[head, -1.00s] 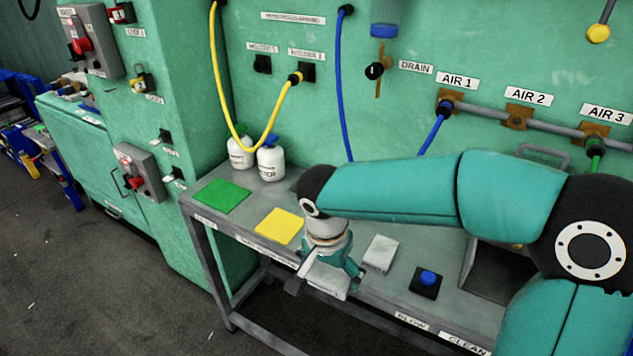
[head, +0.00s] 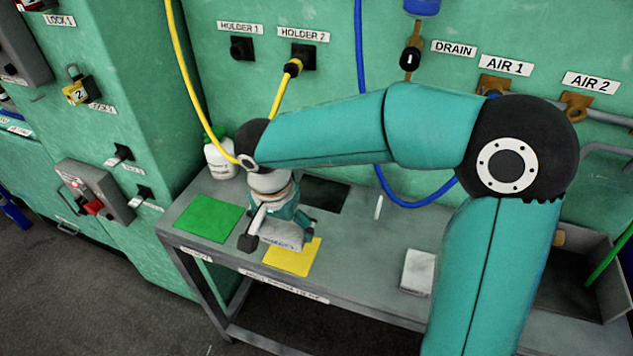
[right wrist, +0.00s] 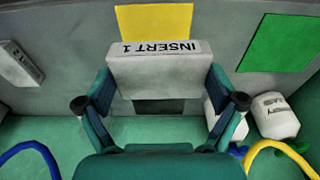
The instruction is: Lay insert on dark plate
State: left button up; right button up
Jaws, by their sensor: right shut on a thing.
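My right gripper (head: 278,226) is shut on a pale grey block, the insert (head: 282,235). In the right wrist view the insert (right wrist: 160,75) sits between both fingers and its label reads INSERT 1. In the head view it appears above the bench, in front of the yellow plate's back edge. The dark plate (head: 325,193) lies flat on the bench, behind and to the right of the gripper. In the right wrist view a dark patch (right wrist: 158,106) shows just past the insert, partly hidden by it. My left gripper is not in view.
A green plate (head: 208,217) and a yellow plate (head: 293,260) lie on the grey bench (head: 350,250). A second pale block (head: 417,270) lies to the right. A white bottle (head: 221,160) stands at the back left. Yellow and blue hoses hang behind.

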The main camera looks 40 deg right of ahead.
jog(key=p, duration=0.5)
send_near(321, 191)
jog(key=shift+w+d+f, duration=0.2)
jog(key=shift+d+f, duration=0.1)
jog(key=shift+f, duration=0.1)
notch_tip(321, 191, down, 6)
jog(key=shift+r+p, duration=0.25)
jog(key=shift+p, duration=0.15)
jog(key=shift+d+f+p, duration=0.1)
jog(key=shift+f+p, duration=0.05)
jog(key=shift+p, duration=0.2)
jog(key=shift+f, duration=0.2)
jog(key=o, duration=1.2)
jog(key=shift+c, duration=0.2)
